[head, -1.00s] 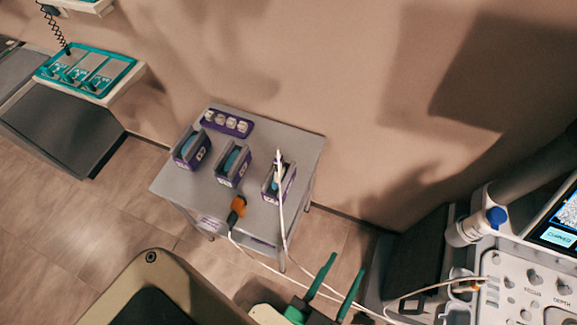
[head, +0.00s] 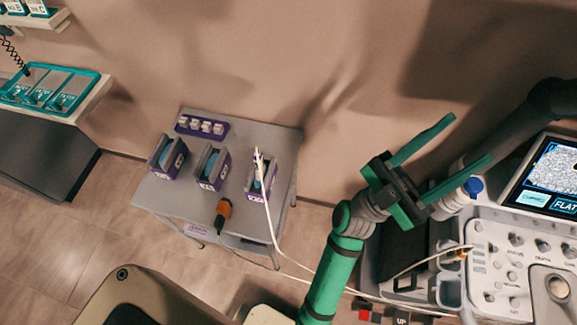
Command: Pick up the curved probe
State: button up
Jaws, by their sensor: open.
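Two probes are on the grey cart (head: 270,128); I cannot tell which is the curved one. A white probe (head: 259,161) stands in the right-hand purple and grey holder (head: 252,186), its pale cable running down over the cart's front. An orange and dark probe (head: 223,211) lies at the cart's front edge, also with a cable. My gripper (head: 471,138) is open and empty, with long green fingers pointing up and right. It is well to the right of both probes, in front of the wall and ultrasound machine.
Two more holders (head: 166,157) (head: 212,168) and a purple tray of small white items (head: 201,127) are on the cart. The ultrasound machine (head: 520,240) with its lit screen is close at right. A teal-edged panel (head: 48,88) is at left. Cables cross low between cart and machine.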

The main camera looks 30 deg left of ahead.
jog(key=w+d+r+m+g, duration=0.1)
jog(key=d+m+g, duration=0.2)
jog(key=m+g, duration=0.7)
jog(key=d+m+g, duration=0.4)
jog(key=m+g, duration=0.3)
jog(key=g, duration=0.6)
notch_tip(320, 180, down, 6)
jog(key=w+a+n+t+y, duration=0.1)
jog(key=w+a+n+y, duration=0.15)
jog(key=y, duration=0.25)
jog(key=n+y, duration=1.2)
jog(key=y, duration=0.6)
send_over(257, 155)
jog(key=w, duration=0.1)
jog(key=shift+t, duration=0.3)
jog(key=f, duration=1.6)
jog(key=shift+a+f, duration=0.2)
jog(key=shift+f, duration=0.05)
notch_tip(257, 155, down, 4)
jog(key=shift+s+a+f, duration=0.1)
jog(key=shift+a+f, duration=0.05)
jog(key=shift+s+d+f, duration=0.1)
jog(key=shift+f, duration=1.5)
jog(key=shift+s+d+f, duration=0.1)
jog(key=shift+f, duration=1.45)
jog(key=shift+c, duration=0.3)
